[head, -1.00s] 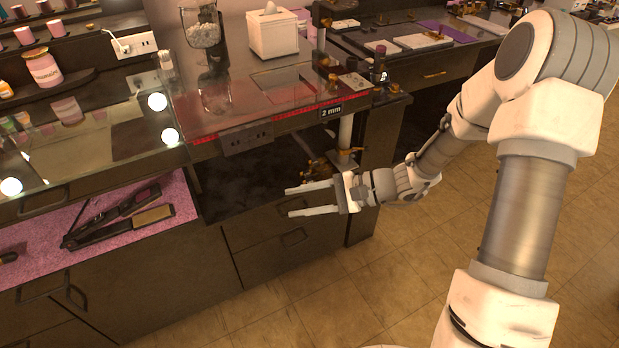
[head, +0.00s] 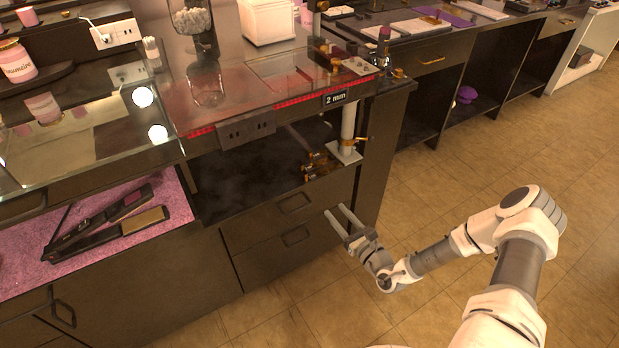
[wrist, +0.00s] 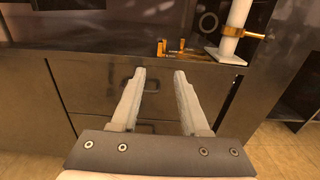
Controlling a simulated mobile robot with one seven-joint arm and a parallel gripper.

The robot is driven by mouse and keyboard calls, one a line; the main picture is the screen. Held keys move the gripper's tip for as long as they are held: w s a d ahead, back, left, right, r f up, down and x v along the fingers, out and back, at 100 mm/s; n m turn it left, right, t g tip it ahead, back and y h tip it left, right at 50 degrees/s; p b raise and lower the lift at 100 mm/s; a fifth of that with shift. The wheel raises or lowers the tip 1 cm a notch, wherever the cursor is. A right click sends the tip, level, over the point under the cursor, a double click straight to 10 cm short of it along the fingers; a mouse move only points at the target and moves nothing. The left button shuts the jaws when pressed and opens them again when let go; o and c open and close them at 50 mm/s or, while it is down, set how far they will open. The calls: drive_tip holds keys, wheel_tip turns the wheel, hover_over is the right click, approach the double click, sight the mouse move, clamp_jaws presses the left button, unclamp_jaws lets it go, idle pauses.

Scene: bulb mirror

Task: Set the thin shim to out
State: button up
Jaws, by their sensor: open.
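I cannot make out for certain which part is the thin shim. A small brass fitting (head: 318,165) sits on the open shelf under the counter, beside a white post (head: 348,128) with a brass collar. A black label reading "2 mm" (head: 335,97) is on the counter's front edge above. In the wrist view the brass fitting (wrist: 172,48) and white post (wrist: 235,30) show beyond the fingers. My gripper (head: 335,210) is open and empty, in front of the drawers and below the shelf edge. Its fingers (wrist: 159,72) point toward the drawer front.
Drawers with handles (head: 296,236) are below the shelf. A dark side panel (head: 385,150) stands right of the post. A pink mat (head: 90,265) with a hair straightener lies at left. The tiled floor (head: 440,200) is clear at right.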

sight(307, 177)
drive_tip(key=b+x, duration=0.4)
drive_tip(key=x, duration=1.3)
drive_tip(key=shift+w+a, duration=0.1)
drive_tip(key=shift+a, duration=0.05)
clamp_jaws()
idle(0.7)
